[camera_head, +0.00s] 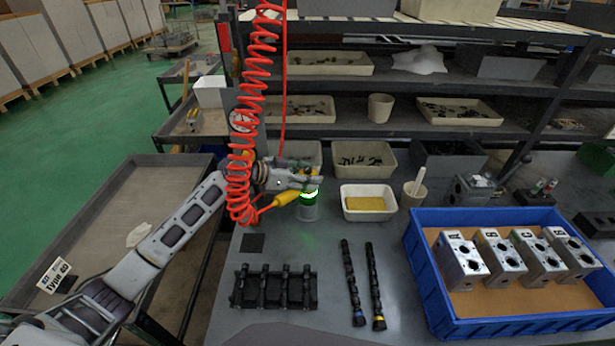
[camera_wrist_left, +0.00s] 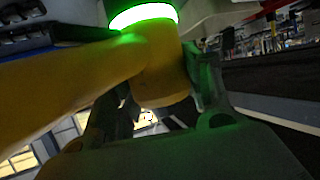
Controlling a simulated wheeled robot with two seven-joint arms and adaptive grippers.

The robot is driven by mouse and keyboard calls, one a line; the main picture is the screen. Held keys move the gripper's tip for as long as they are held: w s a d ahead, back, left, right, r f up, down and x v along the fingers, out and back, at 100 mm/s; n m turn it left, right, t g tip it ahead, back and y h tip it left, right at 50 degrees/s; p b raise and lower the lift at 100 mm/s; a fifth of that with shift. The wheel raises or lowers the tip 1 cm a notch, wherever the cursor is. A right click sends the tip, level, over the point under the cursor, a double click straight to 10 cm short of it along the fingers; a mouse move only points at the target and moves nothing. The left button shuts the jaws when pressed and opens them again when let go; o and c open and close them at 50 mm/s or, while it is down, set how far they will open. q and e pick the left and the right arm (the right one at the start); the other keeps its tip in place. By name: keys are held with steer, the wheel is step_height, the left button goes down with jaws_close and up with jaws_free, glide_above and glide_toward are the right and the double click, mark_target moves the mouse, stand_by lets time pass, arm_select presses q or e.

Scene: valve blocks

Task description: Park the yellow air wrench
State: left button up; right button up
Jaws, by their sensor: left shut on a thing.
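The yellow air wrench (camera_head: 285,198) is at the upper left of the bench, beside the coiled red hose. My left gripper (camera_head: 308,177) is shut on it. In the left wrist view the wrench's yellow body (camera_wrist_left: 150,70) lies between the fingers, with its handle running off to the left. The green ring (camera_wrist_left: 143,15) also shows in the left wrist view, against the wrench head. I cannot tell how deep the head sits in it. My right gripper is not in view.
The red coiled hose (camera_head: 250,110) hangs in front of the left forearm. A white tray with a yellow pad (camera_head: 368,190) stands right of the holder. A black rack (camera_head: 240,291), two dark rods (camera_head: 353,280) and a blue crate (camera_head: 420,262) of lettered valve blocks occupy the front.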

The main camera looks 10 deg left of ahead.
arm_select(q)
steer(key=o, duration=1.4)
steer(key=shift+r, duration=0.2)
steer(key=shift+f, duration=0.35)
steer(key=shift+v, duration=0.8)
steer(key=shift+r+v, duration=0.2)
steer(key=shift+v, duration=3.1)
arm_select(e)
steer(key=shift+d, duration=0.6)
arm_select(q)
steer(key=shift+d, duration=0.1)
steer(key=shift+r, duration=0.15)
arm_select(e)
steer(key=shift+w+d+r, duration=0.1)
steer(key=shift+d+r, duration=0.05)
